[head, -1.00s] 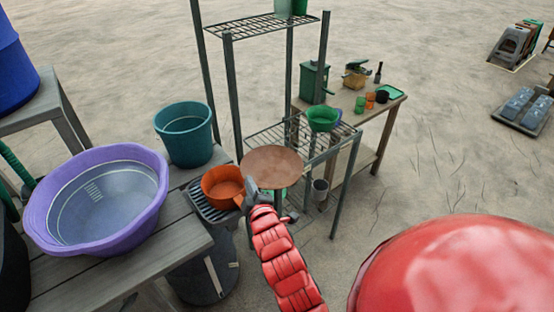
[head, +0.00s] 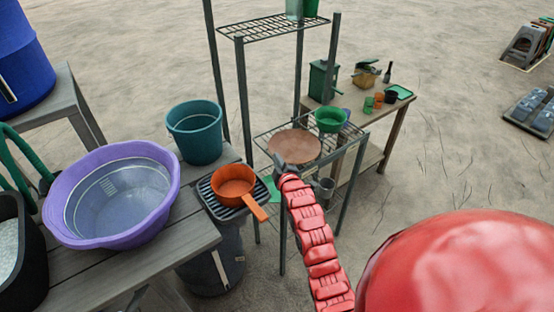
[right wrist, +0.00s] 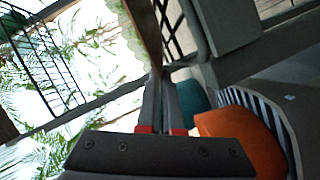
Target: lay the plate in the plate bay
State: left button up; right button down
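The plate (head: 294,146) is a flat, round, brown disc. In the head view it overlaps the middle wire shelf (head: 262,134) of the metal rack, left of a green bowl (head: 330,119). Whether it touches the shelf is unclear. My right gripper (head: 284,166) is at its near edge. In the right wrist view the fingers (right wrist: 160,98) are close together on the plate's edge (right wrist: 146,30), which shows nearly edge-on. No marked plate bay can be made out; the plate hides part of the shelf. My left gripper is out of view.
An orange pan (head: 234,184) sits on a slatted drainer (head: 210,199) left of my right arm. A teal bucket (head: 195,133) and purple basin (head: 112,232) stand on the wooden bench. Rack posts (head: 244,100) rise close to the plate. A table (head: 396,106) stands behind.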

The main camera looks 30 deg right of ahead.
jog(key=shift+f, duration=0.2)
jog(key=shift+f, duration=0.1)
jog(key=shift+f+b, duration=0.15)
jog(key=shift+b, duration=0.15)
jog(key=c, duration=1.1)
grip_release()
jog(key=shift+r, duration=0.2)
